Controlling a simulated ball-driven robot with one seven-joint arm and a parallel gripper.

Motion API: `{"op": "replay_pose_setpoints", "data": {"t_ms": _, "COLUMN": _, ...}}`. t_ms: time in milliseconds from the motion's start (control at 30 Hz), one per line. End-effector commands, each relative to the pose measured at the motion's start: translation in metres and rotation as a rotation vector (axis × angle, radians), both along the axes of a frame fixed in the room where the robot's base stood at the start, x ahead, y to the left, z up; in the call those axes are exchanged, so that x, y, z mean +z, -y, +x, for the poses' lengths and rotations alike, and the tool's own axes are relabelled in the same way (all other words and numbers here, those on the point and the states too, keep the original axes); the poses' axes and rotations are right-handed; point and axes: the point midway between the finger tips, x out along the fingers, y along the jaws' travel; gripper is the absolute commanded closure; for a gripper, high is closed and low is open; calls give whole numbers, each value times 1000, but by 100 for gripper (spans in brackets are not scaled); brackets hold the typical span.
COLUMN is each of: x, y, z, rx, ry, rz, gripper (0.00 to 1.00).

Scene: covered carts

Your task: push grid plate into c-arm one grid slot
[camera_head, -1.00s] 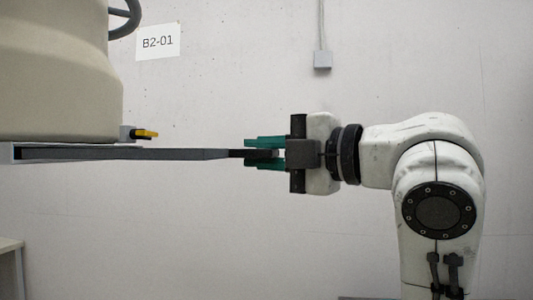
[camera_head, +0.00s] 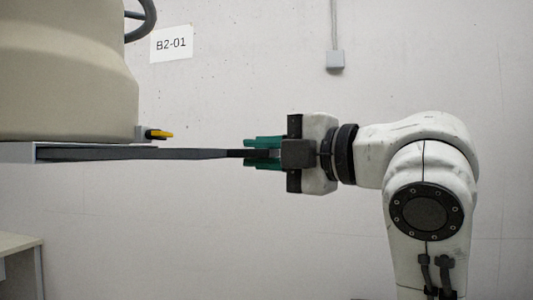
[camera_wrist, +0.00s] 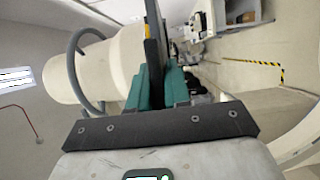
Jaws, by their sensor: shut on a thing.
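The grid plate (camera_head: 140,153) is a thin dark grey plate seen edge-on in the head view, roughly level. Its left end is inside the grid slot (camera_head: 36,152), a pale frame under the beige c-arm housing (camera_head: 70,70). Much of the plate still sticks out to the right. My gripper (camera_head: 262,153) has teal fingers shut on the plate's narrow right end. In the wrist view the teal fingers (camera_wrist: 160,88) point up toward a dark upright strip, probably the plate; the housing (camera_wrist: 115,65) is to their left. How deep the plate sits is hidden.
A yellow-tipped latch (camera_head: 160,134) sticks out from the housing just above the slot mouth. A handwheel-like ring (camera_head: 143,20) is higher on the housing. A pale table (camera_head: 18,245) stands at the lower left. The space below the plate is clear.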

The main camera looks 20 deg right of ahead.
Motion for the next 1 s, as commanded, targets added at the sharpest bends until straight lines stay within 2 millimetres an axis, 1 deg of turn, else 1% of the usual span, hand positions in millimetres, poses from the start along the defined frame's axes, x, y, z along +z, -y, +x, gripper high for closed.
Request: {"op": "replay_pose_setpoints", "data": {"t_ms": 1000, "x": 1, "y": -18, "z": 13, "rx": 0, "ry": 3, "rz": 1, "gripper": 100}}
